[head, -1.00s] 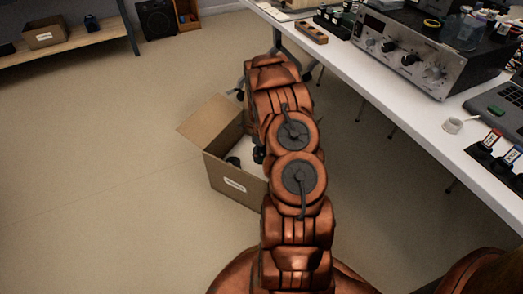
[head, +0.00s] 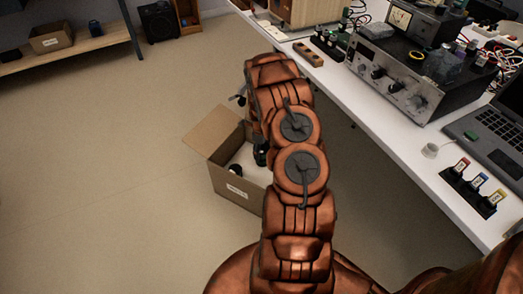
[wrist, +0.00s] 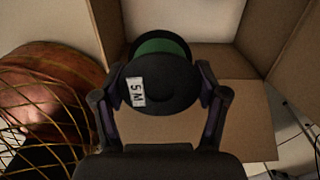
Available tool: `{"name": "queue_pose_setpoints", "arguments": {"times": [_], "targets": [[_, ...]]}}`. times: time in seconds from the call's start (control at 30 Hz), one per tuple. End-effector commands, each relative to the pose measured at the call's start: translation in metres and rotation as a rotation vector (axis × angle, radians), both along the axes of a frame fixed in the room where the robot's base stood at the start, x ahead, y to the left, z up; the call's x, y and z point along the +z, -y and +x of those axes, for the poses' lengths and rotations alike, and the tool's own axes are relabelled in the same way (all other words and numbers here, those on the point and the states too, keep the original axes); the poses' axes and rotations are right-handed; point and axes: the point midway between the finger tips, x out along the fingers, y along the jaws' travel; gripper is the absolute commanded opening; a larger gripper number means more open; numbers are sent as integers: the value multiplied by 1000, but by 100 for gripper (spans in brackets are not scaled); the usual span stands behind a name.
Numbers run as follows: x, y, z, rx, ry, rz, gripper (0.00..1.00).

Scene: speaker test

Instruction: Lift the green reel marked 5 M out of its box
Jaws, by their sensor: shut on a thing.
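The reel (wrist: 160,80) shows in the wrist view as a black disc with a green part behind it and a white label reading 5 M. My gripper (wrist: 160,76) is shut on it, one finger on each side. The open cardboard box (head: 236,189) stands on the floor left of the bench; its walls and flaps (wrist: 243,120) surround the reel in the wrist view. I cannot tell how high the reel is over the box bottom.
The white bench (head: 400,150) runs along the right, with a grey instrument (head: 405,85), a laptop (head: 500,125) and a holder with several labelled pieces (head: 472,190). A low shelf (head: 75,47) stands at the back left. The floor left of the box is clear.

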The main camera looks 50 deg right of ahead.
Motion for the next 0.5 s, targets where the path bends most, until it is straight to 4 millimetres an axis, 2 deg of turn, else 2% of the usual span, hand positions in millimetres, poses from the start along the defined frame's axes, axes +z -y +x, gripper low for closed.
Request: {"name": "queue_pose_setpoints", "arguments": {"times": [0.03,0.5], "targets": [[10,1,0,0,0,-1,34],[66,0,0,1,0,0,34]]}}
